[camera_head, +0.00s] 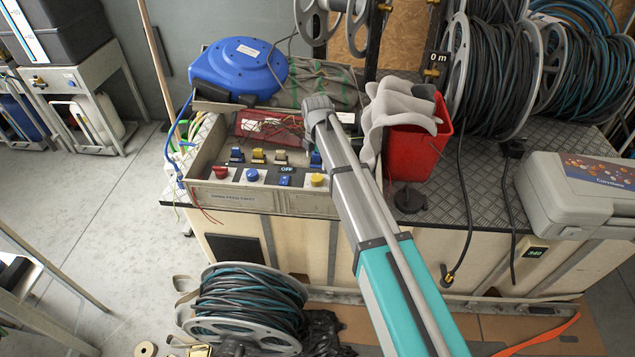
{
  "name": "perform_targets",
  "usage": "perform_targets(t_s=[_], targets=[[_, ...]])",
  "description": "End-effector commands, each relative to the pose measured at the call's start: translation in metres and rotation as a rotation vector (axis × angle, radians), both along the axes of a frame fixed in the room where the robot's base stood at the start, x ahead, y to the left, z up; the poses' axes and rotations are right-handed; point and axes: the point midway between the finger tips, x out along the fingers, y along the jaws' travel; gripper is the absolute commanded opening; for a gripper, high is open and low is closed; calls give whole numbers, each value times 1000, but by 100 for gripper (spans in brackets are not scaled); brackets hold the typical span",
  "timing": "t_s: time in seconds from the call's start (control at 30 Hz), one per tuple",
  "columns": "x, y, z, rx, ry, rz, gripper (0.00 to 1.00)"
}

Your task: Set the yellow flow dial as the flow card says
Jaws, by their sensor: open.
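A control box (233,197) stands on the workbench. On its sloped front are a red knob (221,172), a blue knob (251,174) and a yellow knob (317,180) at the right end, which looks like the yellow flow dial. The yellow knob's setting is too small to read. A small dark label (286,169) reading "OFF" sits left of it, above a blue switch. I cannot make out a flow card. My arm reaches from the lower right past the yellow knob's right side, up to a grey joint. My gripper is not visible.
A blue hose reel (238,70) stands behind the box. A red bin (417,135) with a grey cloth is right of my arm. Large hose reels (488,75) fill the back right, and a grey case (573,195) lies at the right. Another reel (247,305) is on the floor.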

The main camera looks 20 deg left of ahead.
Motion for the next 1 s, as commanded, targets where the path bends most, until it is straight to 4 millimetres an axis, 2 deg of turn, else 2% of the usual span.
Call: perform_targets(t_s=[0.03,0.6,1.0], targets=[[0,0,-8,0,0,0,92],[0,1,-52,0,0,1,92],[0,1,-76,0,0,1,92]])
